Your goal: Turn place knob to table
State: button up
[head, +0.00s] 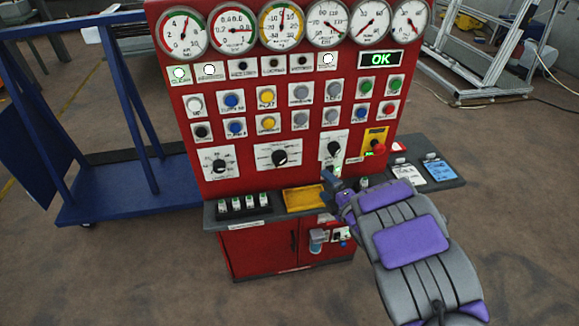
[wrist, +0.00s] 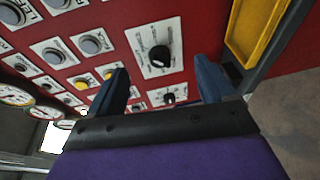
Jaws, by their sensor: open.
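The red control panel (head: 240,120) carries a row of three black rotary knobs: a left knob (head: 219,164), a middle knob (head: 280,157) and a right knob (head: 333,149), each on a white label plate. My gripper (head: 335,188) is open and empty, low in front of the panel below the right knob. In the wrist view, a black knob (wrist: 160,57) on a white plate shows beyond the gap between my fingers (wrist: 160,76), apart from them. A smaller-looking knob (wrist: 168,98) shows farther off. I cannot tell which setting is labelled table.
Round gauges (head: 282,25), coloured push buttons (head: 267,97) and a red emergency stop (head: 379,149) share the panel. A yellow tray (head: 304,199) sits on the ledge beneath. A blue frame cart (head: 130,190) stands left.

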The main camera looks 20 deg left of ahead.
aim_at(282, 161)
jog(key=shift+w+a+f+n+g+y+b, duration=0.15)
jog(key=shift+w+a+n+y+b, duration=0.25)
jog(key=shift+w+a, duration=1.65)
jog(key=shift+w+a+f+n+g+y+b, duration=0.15)
jog(key=shift+w+a+y+b, duration=0.25)
jog(key=shift+a, duration=3.3)
jog(key=shift+w+a+f+n+g+y+b, duration=0.15)
jog(key=shift+w+a+n+y+b, duration=0.3)
jog(key=shift+w+a, duration=1.6)
jog(key=shift+s+a, duration=0.85)
jog(key=shift+s, duration=0.05)
jog(key=shift+f, duration=0.1)
jog(key=c, duration=1)
jog(key=shift+c, duration=0.2)
